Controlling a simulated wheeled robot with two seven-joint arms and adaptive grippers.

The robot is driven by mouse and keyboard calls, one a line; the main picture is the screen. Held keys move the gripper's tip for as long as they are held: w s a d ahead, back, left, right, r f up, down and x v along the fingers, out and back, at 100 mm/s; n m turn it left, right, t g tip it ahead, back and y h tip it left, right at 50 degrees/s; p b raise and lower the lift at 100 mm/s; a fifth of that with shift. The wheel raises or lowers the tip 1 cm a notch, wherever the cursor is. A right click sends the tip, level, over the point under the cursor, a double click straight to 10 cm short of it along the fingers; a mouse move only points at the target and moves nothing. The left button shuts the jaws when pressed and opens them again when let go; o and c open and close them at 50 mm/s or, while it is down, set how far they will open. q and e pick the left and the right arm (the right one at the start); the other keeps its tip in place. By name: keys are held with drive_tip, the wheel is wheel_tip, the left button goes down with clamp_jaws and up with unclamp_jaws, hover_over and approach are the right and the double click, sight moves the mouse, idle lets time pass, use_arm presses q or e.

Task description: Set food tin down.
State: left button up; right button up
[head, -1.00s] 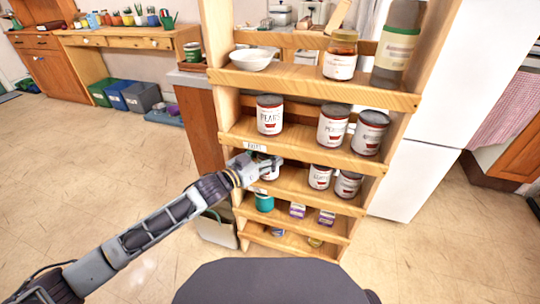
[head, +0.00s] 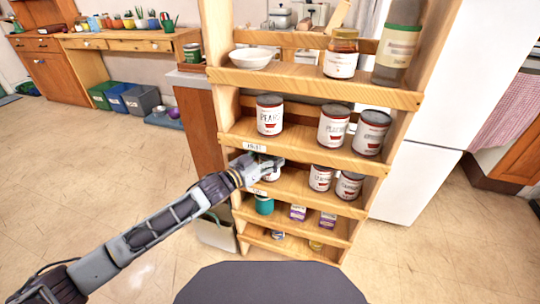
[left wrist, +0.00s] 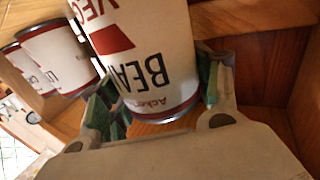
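The food tin (left wrist: 150,45) is white-labelled with a red band and the letters "BEA" showing. My left gripper (head: 268,165) has it at the left end of the middle shelf; in the head view only part of the tin (head: 270,175) shows below the fingers. In the left wrist view the fingers of my left gripper (left wrist: 160,95) lie on either side of the tin, with their green pads against or very near it. The tin is at the shelf board; whether it bears its weight I cannot tell. My right gripper is out of view.
Two tins (head: 320,178) (head: 349,186) stand to the right on the same shelf (head: 295,186). More tins (head: 333,125) stand on the shelf above. Smaller boxes (head: 298,212) and a teal tin (head: 264,205) are below. The rack's side post (head: 222,120) is close to my gripper.

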use_arm(q)
drive_tip(key=o, duration=0.5)
drive_tip(key=shift+c, duration=0.2)
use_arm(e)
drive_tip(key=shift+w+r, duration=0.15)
use_arm(q)
drive_tip(key=shift+r, duration=0.1)
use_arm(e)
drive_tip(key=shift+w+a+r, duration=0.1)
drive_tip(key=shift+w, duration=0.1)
